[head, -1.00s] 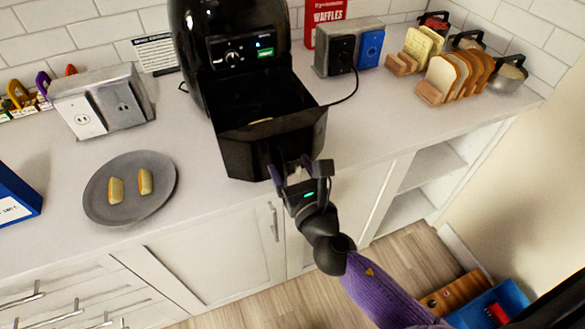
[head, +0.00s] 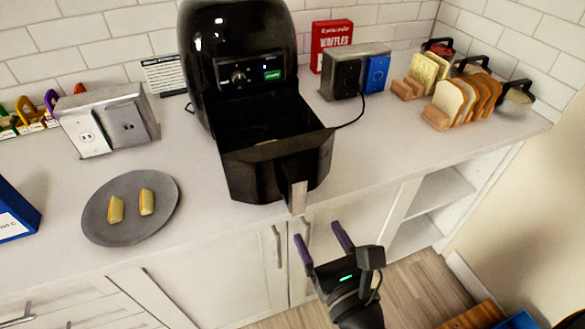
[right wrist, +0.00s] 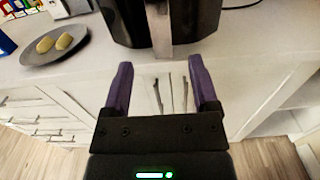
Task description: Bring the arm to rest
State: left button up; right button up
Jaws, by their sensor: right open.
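My right gripper (head: 320,241) is open and empty, with purple fingers, below and in front of the counter's front edge. It also shows in the right wrist view (right wrist: 160,88), with nothing between the fingers. The black air fryer (head: 240,60) stands on the counter with its drawer (head: 275,170) pulled out. The drawer's handle (head: 298,196) is apart from my fingers, beyond them. My left gripper is not in view.
A grey plate (head: 130,228) with two yellow pieces lies left on the counter. A red waffles box (head: 331,45), sliced bread (head: 465,98) in racks and outlet boxes stand along the back. Cabinet doors (head: 215,277) lie below the counter.

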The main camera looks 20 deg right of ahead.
jog(key=s+d+f+m+g, duration=0.1)
jog(key=s+f+m+g, duration=0.25)
jog(key=f+m, duration=0.45)
jog(key=s+d+f+m+g+h, duration=0.1)
jog(key=s+d+f+m+g, duration=0.2)
jog(key=f, duration=0.9)
jog(key=s+f+m+g, duration=0.35)
jog(key=f+m, duration=0.35)
jog(key=f, duration=0.3)
jog(key=s+f+m+g, duration=0.3)
jog(key=s+f+m, duration=0.1)
jog(key=s+m, duration=0.4)
jog(key=s+f+m+g, duration=0.4)
jog(key=s+m, duration=0.3)
jog(key=s, duration=0.2)
jog(key=shift+s+d+f+m, duration=0.25)
jog(key=shift+f+m, duration=0.15)
jog(key=shift+f, duration=0.1)
